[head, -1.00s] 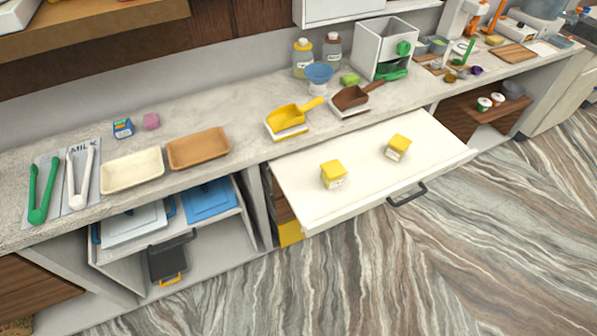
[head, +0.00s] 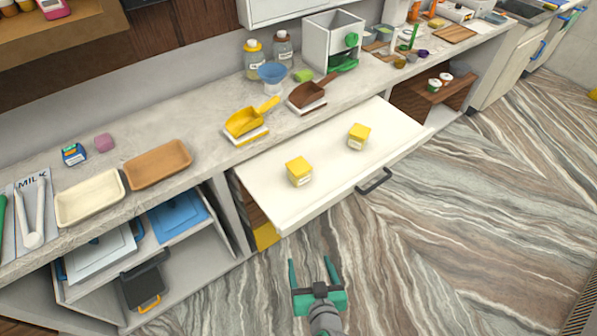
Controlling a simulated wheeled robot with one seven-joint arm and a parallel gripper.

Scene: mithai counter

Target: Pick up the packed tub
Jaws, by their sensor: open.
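Two small tubs with yellow lids and pale labelled sides stand upright on the white pulled-out drawer (head: 290,205). One tub (head: 299,172) is at the left, nearer the drawer's front. The other tub (head: 358,137) is farther back to the right. I cannot tell from the picture which is the packed one. My gripper (head: 311,266), with green fingers, is open and empty. It shows at the bottom of the head view, over the floor in front of the drawer and apart from both tubs.
The drawer's dark handle (head: 374,181) sticks out at its front. On the counter behind are a yellow scoop (head: 245,121), a brown scoop (head: 310,94) and a brown tray (head: 158,164). An open shelf with a blue lid (head: 177,213) lies left. The floor in front is clear.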

